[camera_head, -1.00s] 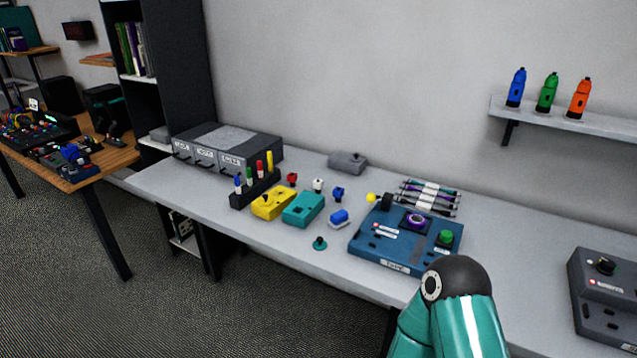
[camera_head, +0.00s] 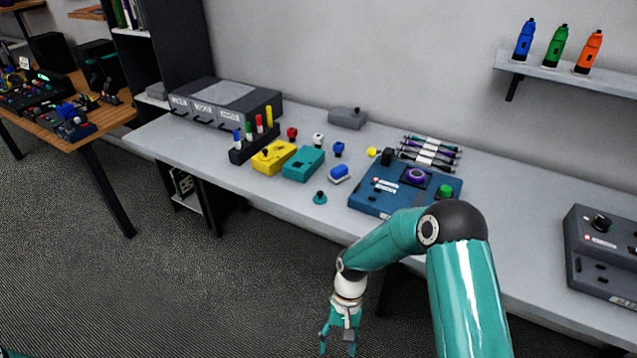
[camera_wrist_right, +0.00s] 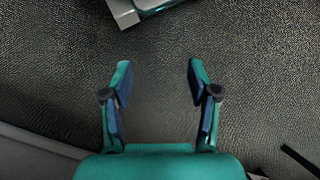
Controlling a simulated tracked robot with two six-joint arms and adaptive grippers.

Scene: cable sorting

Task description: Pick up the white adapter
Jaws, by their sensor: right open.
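The white adapter (camera_head: 318,140) is a small white piece standing on the grey table. It sits between a red piece (camera_head: 292,133) and a blue piece (camera_head: 338,149), behind the teal box. My right gripper (camera_head: 338,350) hangs in front of the table, over the carpet, well apart from the adapter. In the right wrist view the right gripper (camera_wrist_right: 158,72) is open, with nothing between its fingers. The adapter does not show in the right wrist view. My left gripper is not in view.
On the grey table (camera_head: 270,205) are a yellow box (camera_head: 272,157), a teal box (camera_head: 303,163), a marker rack (camera_head: 254,146), a blue panel device (camera_head: 400,190) and a grey drawer unit (camera_head: 225,100). A shelf (camera_head: 575,78) with bottles is at the right. The table's front left is clear.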

